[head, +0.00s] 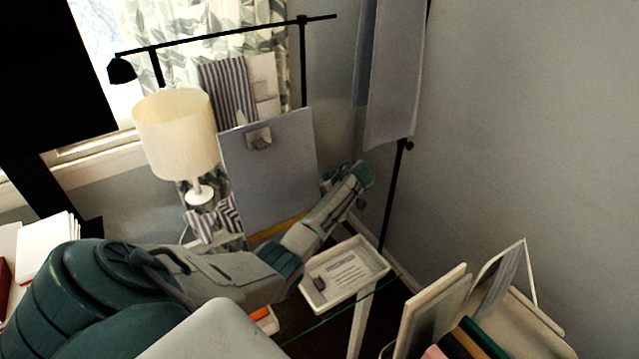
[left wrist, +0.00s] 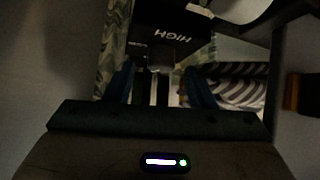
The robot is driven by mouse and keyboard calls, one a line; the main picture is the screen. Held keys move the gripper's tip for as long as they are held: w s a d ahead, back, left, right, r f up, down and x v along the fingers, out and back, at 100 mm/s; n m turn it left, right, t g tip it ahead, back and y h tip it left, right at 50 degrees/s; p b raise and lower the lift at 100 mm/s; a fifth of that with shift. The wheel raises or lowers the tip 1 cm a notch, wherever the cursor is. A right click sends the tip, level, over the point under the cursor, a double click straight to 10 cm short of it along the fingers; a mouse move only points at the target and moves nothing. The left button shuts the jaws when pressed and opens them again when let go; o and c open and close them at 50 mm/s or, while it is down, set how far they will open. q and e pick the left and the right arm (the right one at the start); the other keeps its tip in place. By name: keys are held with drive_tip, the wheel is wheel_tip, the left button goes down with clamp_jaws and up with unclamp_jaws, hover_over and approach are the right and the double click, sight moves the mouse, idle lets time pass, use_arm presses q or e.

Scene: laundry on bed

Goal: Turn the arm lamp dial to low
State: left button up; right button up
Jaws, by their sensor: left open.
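A black arm lamp spans the back of the head view, with its lamp head (head: 122,70) hanging at the left end of a long thin bar. In the left wrist view a dark box (left wrist: 185,22) carries the word HIGH, seen upside down. A small dark knob-like dial (left wrist: 168,55) shows just below that word, dim, and its pointing direction cannot be read. My left gripper (left wrist: 158,80) is open, its two blue fingers pointing toward the dial; I cannot tell whether they touch it. In the head view my left arm reaches to a gripper (head: 335,178) partly hidden. My right gripper is not in view.
A cream table lamp (head: 178,135) stands left of a grey clipboard-like panel (head: 270,170). A white tray (head: 345,272) lies below my left wrist. Upright boards (head: 430,310) crowd the lower right. Striped cloth (left wrist: 228,88) is close to the right finger in the wrist view.

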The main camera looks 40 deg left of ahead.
use_arm(q)
drive_tip(key=p+v, duration=0.5)
drive_tip(key=v, duration=0.4)
drive_tip(key=shift+p, duration=0.35)
